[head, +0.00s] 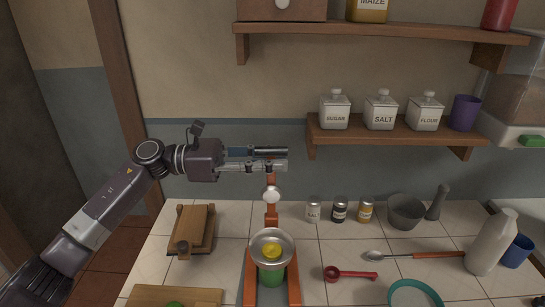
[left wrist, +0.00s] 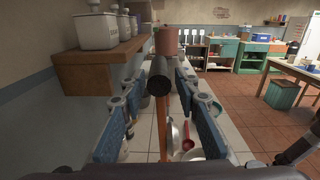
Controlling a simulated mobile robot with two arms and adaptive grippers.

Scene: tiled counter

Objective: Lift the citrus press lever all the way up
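The citrus press (head: 251,283) stands on the tiled counter, with a metal bowl (head: 287,248) holding a yellow citrus half (head: 271,251). A green cup (head: 271,276) is under the bowl. The lever (head: 271,214) stands steeply up behind the bowl, with a white dome on it. Its black grip (head: 270,152) is at the top, also seen in the left wrist view (left wrist: 160,76). My left gripper (head: 284,160) is open at grip height. In the left wrist view its blue-padded fingers are on both sides of the grip, apparently apart from it.
A low shelf with jars (head: 380,112) is on the wall at the right. A wooden press-like block (head: 194,229) is left of the press. Spice tins (head: 340,209), a mortar (head: 405,212), a red scoop (head: 340,274) and a white bottle (head: 491,243) stand to its right.

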